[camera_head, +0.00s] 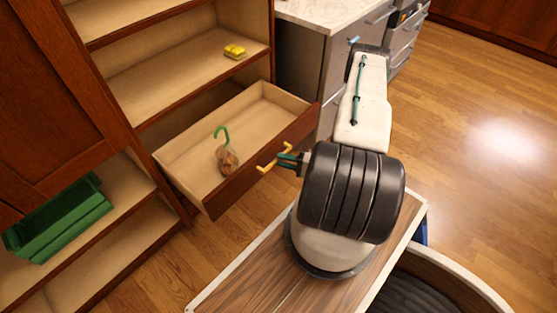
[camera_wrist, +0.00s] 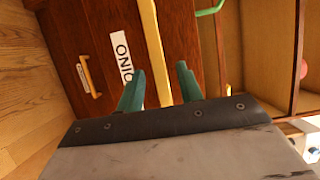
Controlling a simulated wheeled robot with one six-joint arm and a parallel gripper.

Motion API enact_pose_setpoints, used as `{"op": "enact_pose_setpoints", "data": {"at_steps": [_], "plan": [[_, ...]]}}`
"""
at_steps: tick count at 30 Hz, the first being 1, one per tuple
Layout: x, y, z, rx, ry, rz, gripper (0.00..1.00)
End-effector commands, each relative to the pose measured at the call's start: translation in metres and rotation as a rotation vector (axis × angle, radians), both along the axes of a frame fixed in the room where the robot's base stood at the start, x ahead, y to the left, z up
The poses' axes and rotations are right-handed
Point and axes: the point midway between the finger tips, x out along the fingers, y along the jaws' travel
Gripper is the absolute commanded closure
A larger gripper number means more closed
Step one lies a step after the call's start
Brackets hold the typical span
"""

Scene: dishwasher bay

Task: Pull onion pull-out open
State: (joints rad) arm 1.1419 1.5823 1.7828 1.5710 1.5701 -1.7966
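The onion pull-out (camera_head: 240,169) stands drawn out of the wooden cabinet in the head view. A netted bag of onions (camera_head: 228,160) with a green loop lies in it. Its yellow bar handle (camera_head: 267,162) is on the dark front. In the wrist view the front carries a white, partly cut-off "ONIO" label (camera_wrist: 122,58). My gripper (camera_head: 286,158) is at this handle. In the wrist view its green fingers (camera_wrist: 161,68) are apart, with the handle bar (camera_wrist: 151,40) running between them and gaps visible on both sides. Contact cannot be made out.
A green crate (camera_head: 60,220) sits on a lower shelf at left. A yellow item (camera_head: 234,51) lies on the shelf above the pull-out. Grey drawers under a pale counter (camera_head: 318,12) stand behind my arm. Another yellow handle (camera_wrist: 90,76) shows in the wrist view. Wood floor is clear at right.

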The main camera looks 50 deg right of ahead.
Motion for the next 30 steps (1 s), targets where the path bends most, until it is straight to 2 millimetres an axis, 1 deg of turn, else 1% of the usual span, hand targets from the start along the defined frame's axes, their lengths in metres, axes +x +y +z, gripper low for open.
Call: {"op": "enact_pose_setpoints", "data": {"at_steps": [1,3,6,10,14,30], "plan": [[-0.009,-0.006,0.000,0.000,0.000,-0.006,0.64],[-0.020,-0.011,0.000,0.000,0.000,-0.006,0.64],[-0.033,-0.017,0.000,0.000,-0.001,-0.006,0.64],[-0.045,-0.023,0.000,-0.001,0.000,-0.005,0.64],[-0.048,-0.024,0.000,-0.001,0.000,-0.004,0.64],[-0.048,-0.024,0.000,0.001,0.000,-0.003,0.64]]}}
